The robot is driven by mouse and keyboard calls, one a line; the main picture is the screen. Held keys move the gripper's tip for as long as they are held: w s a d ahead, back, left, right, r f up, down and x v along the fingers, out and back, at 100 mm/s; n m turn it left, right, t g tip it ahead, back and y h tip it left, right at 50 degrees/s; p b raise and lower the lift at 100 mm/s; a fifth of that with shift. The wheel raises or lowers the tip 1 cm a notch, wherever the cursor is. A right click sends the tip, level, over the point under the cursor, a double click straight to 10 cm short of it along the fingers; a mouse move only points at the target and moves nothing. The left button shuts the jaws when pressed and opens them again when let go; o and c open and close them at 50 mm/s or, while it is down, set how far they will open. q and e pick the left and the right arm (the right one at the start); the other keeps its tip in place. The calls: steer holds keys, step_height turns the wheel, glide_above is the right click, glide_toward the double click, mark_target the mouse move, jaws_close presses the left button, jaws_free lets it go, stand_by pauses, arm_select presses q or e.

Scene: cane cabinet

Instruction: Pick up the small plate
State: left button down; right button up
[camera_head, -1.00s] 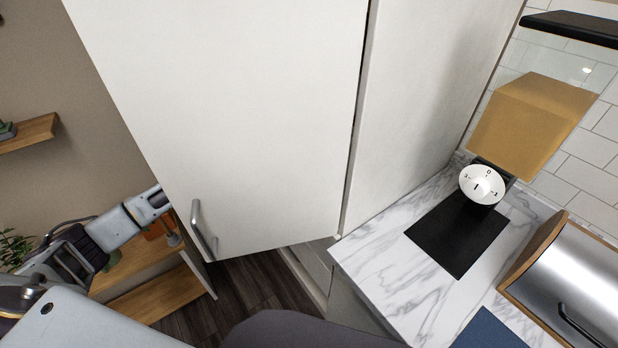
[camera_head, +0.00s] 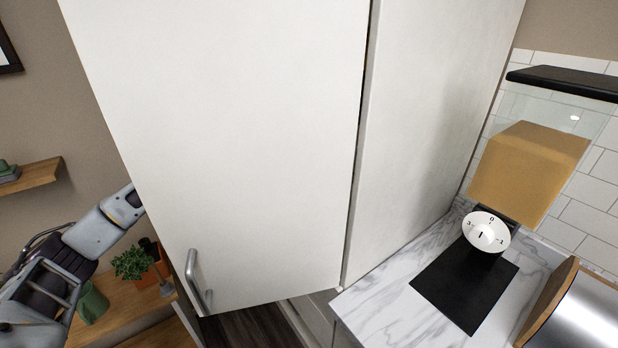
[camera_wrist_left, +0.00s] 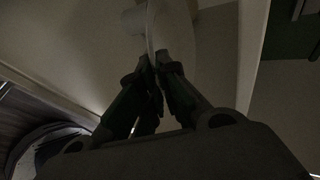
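A pale, round-edged thing that looks like the small plate (camera_wrist_left: 178,25) stands on edge at the top of the dim left wrist view. My left gripper (camera_wrist_left: 157,60) has its fingertips close together at the plate's lower edge, and they look shut on it. In the head view my left arm passes behind the white cabinet door (camera_head: 220,130), which hides the left gripper and the plate. My right gripper is in neither view.
The cabinet door, with a metal handle (camera_head: 198,281), fills the middle. A marble counter (camera_head: 385,292) at right holds a scale with a dial (camera_head: 486,232) and a metal-fronted box (camera_head: 580,315). A wooden shelf with a plant (camera_head: 133,263) is at lower left.

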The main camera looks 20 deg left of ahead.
arm_select(q)
steer(key=shift+r, duration=2)
